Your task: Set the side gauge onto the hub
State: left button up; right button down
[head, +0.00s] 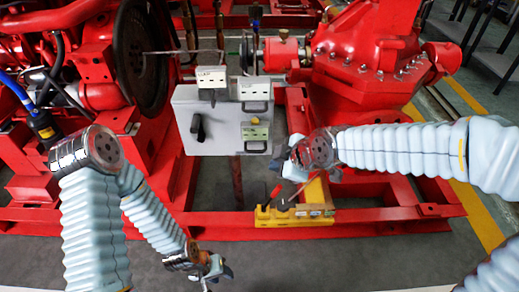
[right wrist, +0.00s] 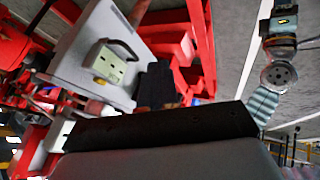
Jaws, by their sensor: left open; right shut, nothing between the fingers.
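I cannot tell for sure which item is the side gauge. White and yellowish units with handles stand on a grey panel (head: 217,139): an upper left unit (head: 211,77), an upper right unit (head: 255,88) and a lower right unit (head: 255,132). A unit with a dark handle shows in the right wrist view (right wrist: 110,64). A red hub-like cylinder (head: 281,53) sits on the shaft line behind the panel. My right gripper (head: 291,163) is shut and empty, right of the panel's lower corner. My left gripper (head: 213,272) is open and empty, low in front of the red frame.
A yellow tray (head: 292,216) with red-handled tools sits on the front of the red frame (head: 218,226), just below my right gripper. A dark flywheel (head: 142,55) and red engine stand at left, a red pump casing (head: 370,55) at right. The front floor is clear.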

aim_at(255, 132)
jog(key=shift+r, duration=0.6)
jog(key=w+a+f+b, duration=0.1)
jog(key=w+a+f, duration=0.3)
jog(key=w+f, duration=0.3)
jog(key=shift+w+a+b, duration=0.2)
jog(key=shift+w+b, duration=0.1)
jog(key=shift+w, duration=0.6)
jog(key=shift+w+f, duration=0.1)
